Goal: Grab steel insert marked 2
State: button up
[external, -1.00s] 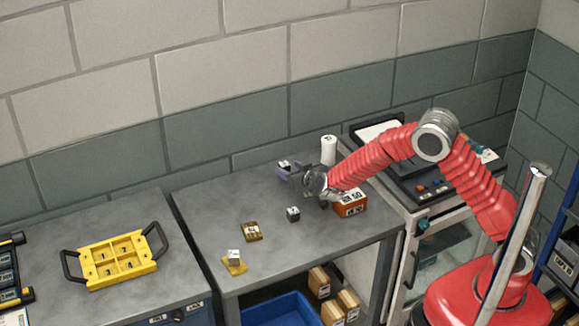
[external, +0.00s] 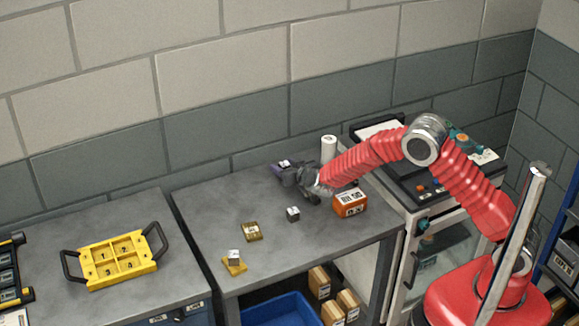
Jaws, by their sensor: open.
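Several small steel inserts sit on the middle table, and their marks are too small to read here, so I cannot tell which one is 2. One dark grey insert (external: 293,214) stands bare on the table. Another insert (external: 234,255) rests on a yellow holder (external: 235,267), and a brass-coloured holder (external: 251,232) lies behind it. A purple-grey holder (external: 281,173) at the back carries a pale-topped insert (external: 284,163). My gripper (external: 301,184) is open, right beside this holder and partly covering it. I cannot tell whether it touches the holder.
An orange box (external: 350,203) stands right of my gripper, with a white roll (external: 328,148) behind. A yellow tray (external: 121,259) with numbered compartments lies on the left table. A blue bin (external: 280,310) is below. The middle table's left back is clear.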

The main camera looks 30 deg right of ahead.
aim_at(284, 163)
jog(key=shift+c, duration=0.2)
grip_shut()
dwell(0.3)
jog(key=shift+r, duration=0.15)
notch_tip(284, 163, up, 10)
jog(key=shift+f, duration=0.1)
dwell(0.5)
dwell(0.4)
